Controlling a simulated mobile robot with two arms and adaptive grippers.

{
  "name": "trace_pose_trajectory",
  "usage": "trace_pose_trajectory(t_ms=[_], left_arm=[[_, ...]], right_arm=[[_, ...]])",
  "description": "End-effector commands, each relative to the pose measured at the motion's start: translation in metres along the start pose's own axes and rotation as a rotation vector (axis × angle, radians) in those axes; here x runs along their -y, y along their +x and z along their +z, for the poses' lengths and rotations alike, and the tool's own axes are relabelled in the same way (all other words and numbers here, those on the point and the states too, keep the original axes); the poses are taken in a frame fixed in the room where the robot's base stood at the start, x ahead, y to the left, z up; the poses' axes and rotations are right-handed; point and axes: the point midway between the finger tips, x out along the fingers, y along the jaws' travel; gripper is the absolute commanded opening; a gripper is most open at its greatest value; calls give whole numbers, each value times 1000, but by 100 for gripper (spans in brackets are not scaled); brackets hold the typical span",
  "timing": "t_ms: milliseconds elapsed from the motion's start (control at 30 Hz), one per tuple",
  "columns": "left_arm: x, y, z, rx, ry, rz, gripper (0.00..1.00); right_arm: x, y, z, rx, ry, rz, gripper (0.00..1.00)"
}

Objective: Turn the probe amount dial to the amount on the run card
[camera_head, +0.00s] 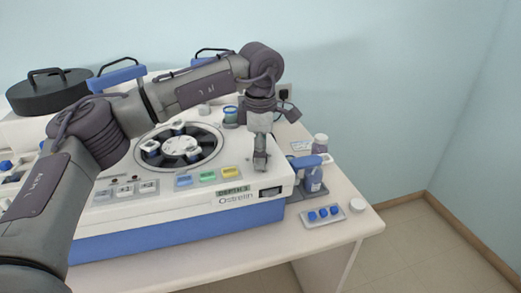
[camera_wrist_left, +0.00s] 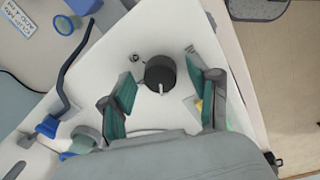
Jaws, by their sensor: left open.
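A black round dial (camera_wrist_left: 160,72) with a white pointer mark sits on the white machine top in the left wrist view. The pointer faces toward the lower edge of that view. My left gripper (camera_wrist_left: 166,96) is open, with one green-padded finger on each side of the dial; I cannot tell whether they touch it. In the head view my left gripper (camera_head: 260,160) points down at the front right of the white staining machine (camera_head: 150,212), and the dial is hidden there. I cannot make out a run card with a readable amount. My right gripper is not in view.
Coloured buttons (camera_head: 207,177) lie left of the gripper, and a round carousel (camera_head: 208,150) behind them. A blue clamp-like part (camera_head: 310,164), a bottle (camera_head: 320,139) and a tray with blue knobs (camera_head: 308,220) stand close on the right. The floor beyond is clear.

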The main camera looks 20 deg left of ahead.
Motion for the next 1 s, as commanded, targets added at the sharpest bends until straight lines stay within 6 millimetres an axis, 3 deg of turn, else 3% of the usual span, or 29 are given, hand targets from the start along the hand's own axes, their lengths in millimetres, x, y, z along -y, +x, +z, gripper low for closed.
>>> trace_pose_trajectory(t_ms=[67, 433, 767, 1000], left_arm=[[0, 0, 0, 0, 0, 0, 61], [0, 0, 0, 0, 1, 0, 1], [0, 0, 0, 3, 47, -1, 1], [0, 0, 0, 11, 192, 0, 1]], right_arm=[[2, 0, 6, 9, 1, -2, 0], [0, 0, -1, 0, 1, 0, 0], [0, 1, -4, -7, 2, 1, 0], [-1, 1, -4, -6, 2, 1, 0]])
